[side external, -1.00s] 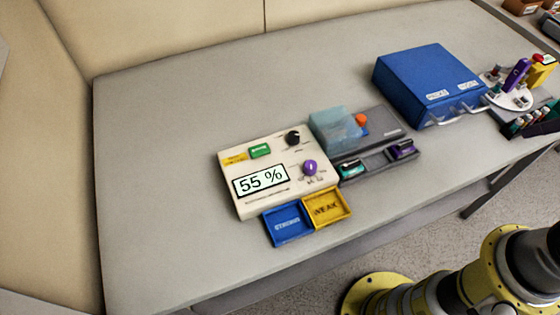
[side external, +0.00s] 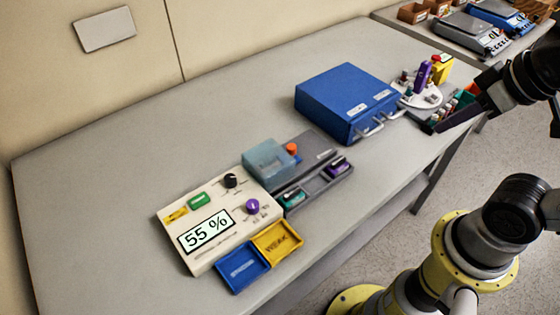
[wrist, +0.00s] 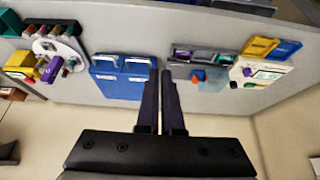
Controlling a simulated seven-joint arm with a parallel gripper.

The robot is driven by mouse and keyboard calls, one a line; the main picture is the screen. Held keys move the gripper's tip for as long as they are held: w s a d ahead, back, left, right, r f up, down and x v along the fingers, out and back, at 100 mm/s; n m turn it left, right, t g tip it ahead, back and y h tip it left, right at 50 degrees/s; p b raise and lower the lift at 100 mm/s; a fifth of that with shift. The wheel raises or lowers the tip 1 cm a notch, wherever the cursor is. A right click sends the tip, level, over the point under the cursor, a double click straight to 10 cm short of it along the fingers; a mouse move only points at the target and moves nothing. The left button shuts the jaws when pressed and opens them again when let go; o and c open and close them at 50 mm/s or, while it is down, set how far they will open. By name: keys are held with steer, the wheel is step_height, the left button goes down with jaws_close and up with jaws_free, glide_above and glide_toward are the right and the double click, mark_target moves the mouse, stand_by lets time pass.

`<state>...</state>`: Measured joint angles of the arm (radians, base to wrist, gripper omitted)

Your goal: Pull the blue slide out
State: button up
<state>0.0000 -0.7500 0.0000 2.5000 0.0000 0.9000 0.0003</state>
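A blue box (side external: 345,98) stands on the grey table, with two pale handles (side external: 372,131) on labelled front panels. In the wrist view the blue box (wrist: 122,82) is left of my fingers, its handles (wrist: 137,62) at its upper edge. My gripper (side external: 438,128) is at the right in the side view, apart from the box, with its dark fingers pointing down and left by the vial rack. In the wrist view the gripper (wrist: 160,73) has two dark fingers close together with a thin strip between them; nothing shows held. I cannot tell which part is the slide.
A pump panel (side external: 215,225) reading 55 % stands front left, with a blue tray (side external: 242,268) and a yellow tray (side external: 277,242) beside it. A grey unit (side external: 318,150) sits between the panel and the box. A white disc (side external: 420,98) with vials is right of the box.

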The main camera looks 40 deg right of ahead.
steer(key=o, duration=0.5)
steer(key=shift+s+m, duration=0.1)
steer(key=shift+m, duration=0.4)
steer(key=shift+c, duration=0.2)
steer(key=shift+o, duration=0.4)
steer(key=shift+r+m, duration=0.3)
steer(key=shift+m, duration=0.3)
steer(key=w+a+r+m, duration=0.1)
steer(key=w+r+m, duration=0.4)
steer(key=w+r, duration=0.1)
steer(key=m+g, duration=0.4)
steer(key=g, duration=0.2)
glide_above(292, 146)
step_height(292, 146, down, 9)
step_height(292, 146, down, 14)
steer(key=shift+r, duration=0.25)
jaws_close()
